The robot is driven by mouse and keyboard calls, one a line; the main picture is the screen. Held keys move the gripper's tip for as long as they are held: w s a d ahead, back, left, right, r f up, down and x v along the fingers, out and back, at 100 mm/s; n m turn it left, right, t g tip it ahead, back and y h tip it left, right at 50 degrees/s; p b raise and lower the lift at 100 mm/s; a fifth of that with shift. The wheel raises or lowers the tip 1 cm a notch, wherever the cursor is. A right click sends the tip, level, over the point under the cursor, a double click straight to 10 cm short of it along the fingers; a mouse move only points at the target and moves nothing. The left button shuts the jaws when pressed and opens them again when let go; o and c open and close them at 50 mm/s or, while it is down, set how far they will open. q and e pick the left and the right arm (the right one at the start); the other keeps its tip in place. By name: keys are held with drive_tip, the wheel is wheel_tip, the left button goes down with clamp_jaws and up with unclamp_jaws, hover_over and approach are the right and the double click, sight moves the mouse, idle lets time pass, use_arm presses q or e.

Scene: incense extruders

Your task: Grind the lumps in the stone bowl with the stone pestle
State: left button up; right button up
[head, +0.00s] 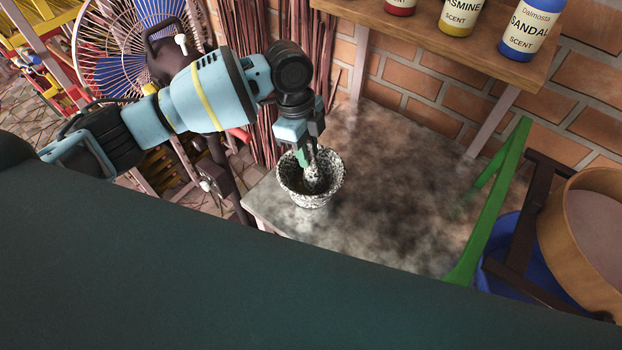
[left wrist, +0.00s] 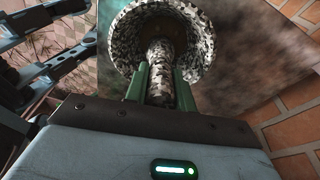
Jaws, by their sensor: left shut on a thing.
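The stone bowl (head: 313,199), speckled black and white, stands upright near the left front corner of the grey table. The stone pestle (head: 317,174), speckled the same way, has its lower end inside the bowl. My left gripper (head: 309,158) is shut on the pestle just above the bowl's rim. In the left wrist view the green fingers (left wrist: 160,84) lie on both sides of the pestle (left wrist: 159,58), and the bowl (left wrist: 203,30) is beyond them. Lumps in the bowl cannot be made out. My right gripper is not in view.
The grey table (head: 400,190) is stained dark and mostly bare right of the bowl. A wooden shelf (head: 440,50) with scent bottles (head: 531,28) overhangs its back. A green frame (head: 492,205) and a round wooden sieve (head: 580,235) stand at the right. Reddish stick bundles (head: 265,130) stand behind the arm.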

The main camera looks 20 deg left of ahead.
use_arm(q)
drive_tip(key=shift+w+a, duration=0.1)
drive_tip(key=shift+w, duration=0.45)
drive_tip(key=shift+a, duration=0.1)
drive_tip(key=shift+w+a, duration=0.2)
drive_tip(key=shift+a, duration=0.25)
drive_tip(key=shift+s+a, duration=0.1)
drive_tip(key=shift+a, duration=0.05)
drive_tip(key=shift+s+a+f, duration=0.15)
drive_tip(key=shift+s+a, duration=0.15)
drive_tip(key=shift+s, duration=0.05)
drive_tip(key=shift+s+p, duration=0.15)
drive_tip(key=shift+p, duration=0.2)
